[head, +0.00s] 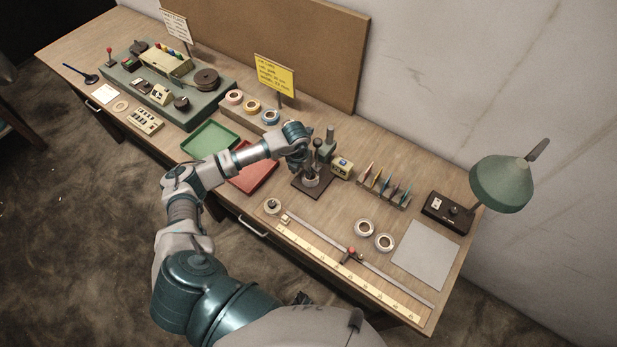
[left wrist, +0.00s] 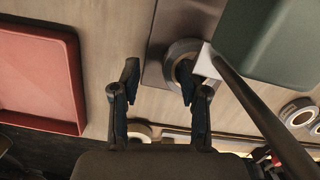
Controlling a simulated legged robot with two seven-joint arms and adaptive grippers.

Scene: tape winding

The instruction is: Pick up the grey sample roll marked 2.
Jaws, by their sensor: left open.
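Two more (head: 364,229) (head: 385,243) lie side by side on the table by the grey sheet. Another (head: 272,206) is at the left end of the ruler board. My left gripper (left wrist: 160,82) is open and empty. In the left wrist view its right finger overlaps the stand's roll; I cannot tell whether they touch. My right gripper is out of view.
The lever stand (head: 329,146) rises close beside my left gripper. A red tray (head: 262,177) and a green tray (head: 208,138) lie to the left. A rack of coloured pieces (head: 384,188) and a green lamp (head: 502,183) stand to the right. The ruler board (head: 330,256) runs along the front edge.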

